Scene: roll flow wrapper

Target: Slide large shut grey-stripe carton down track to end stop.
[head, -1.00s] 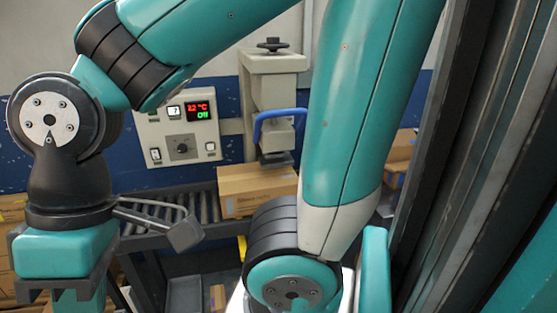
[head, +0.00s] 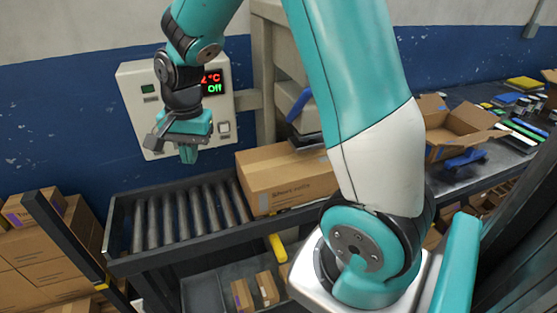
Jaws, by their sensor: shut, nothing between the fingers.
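A large shut brown carton (head: 283,178) sits on the right part of the roller track (head: 160,226) in the head view, partly under the press. It has dark print on its front; I cannot make out a grey stripe. The bare rollers run from its left side to the track's left end (head: 112,232). My gripper (head: 189,157) is shut and empty, pointing down above the rollers, left of the carton and apart from it. My arm hides the track right of the carton.
A control box (head: 140,92) with a red and green display hangs on the wall behind my gripper. The press (head: 292,95) with a blue handle stands behind the carton. Stacked cartons (head: 30,250) are at left, small boxes (head: 242,294) below, an open carton (head: 458,128) at right.

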